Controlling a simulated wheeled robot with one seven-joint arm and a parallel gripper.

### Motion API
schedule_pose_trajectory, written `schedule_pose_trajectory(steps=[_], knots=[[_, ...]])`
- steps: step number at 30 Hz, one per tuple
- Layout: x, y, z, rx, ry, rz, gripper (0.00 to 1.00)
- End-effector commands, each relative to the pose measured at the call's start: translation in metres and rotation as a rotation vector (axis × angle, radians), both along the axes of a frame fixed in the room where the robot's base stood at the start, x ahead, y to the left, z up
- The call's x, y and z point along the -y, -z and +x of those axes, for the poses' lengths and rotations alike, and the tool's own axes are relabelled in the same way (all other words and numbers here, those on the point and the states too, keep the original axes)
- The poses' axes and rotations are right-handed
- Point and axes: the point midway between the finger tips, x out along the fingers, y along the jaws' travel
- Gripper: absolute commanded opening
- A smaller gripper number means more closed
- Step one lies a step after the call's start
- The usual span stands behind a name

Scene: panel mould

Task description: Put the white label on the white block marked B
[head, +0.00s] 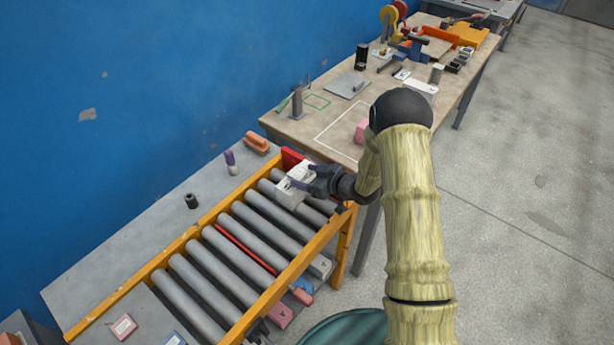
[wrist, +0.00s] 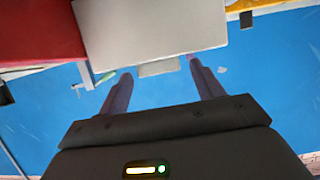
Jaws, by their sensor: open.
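A white block (head: 290,195) sits at the far end of the roller conveyor, by a red end stop. Dark marks show on its top, but I cannot read a letter. In the wrist view a large pale block face (wrist: 150,25) fills the top middle. My gripper (head: 304,178) is at this block in the head view, with its fingers open. In the wrist view the open gripper (wrist: 160,70) has a small pale flat piece (wrist: 158,67) between its fingertips, against the block's edge. I cannot tell whether that piece is the white label or whether the fingers touch it.
The conveyor's orange rail (head: 190,238) borders a grey shelf with a black cylinder (head: 191,201), a purple-and-white item (head: 231,162) and an orange item (head: 256,141). A wooden workbench (head: 290,123) with tools stands beyond. Pink and grey blocks lie below the conveyor. Several rollers are clear.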

Motion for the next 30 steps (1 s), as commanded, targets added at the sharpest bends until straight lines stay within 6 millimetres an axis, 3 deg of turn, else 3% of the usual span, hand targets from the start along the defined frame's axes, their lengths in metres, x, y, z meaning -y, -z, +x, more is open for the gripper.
schedule_pose_trajectory(steps=[18, 30], knots=[[0.077, -0.04, -0.059, 0.002, 0.003, -0.002, 0.66], [0.088, -0.046, -0.068, 0.0, 0.0, 0.0, 0.66]])
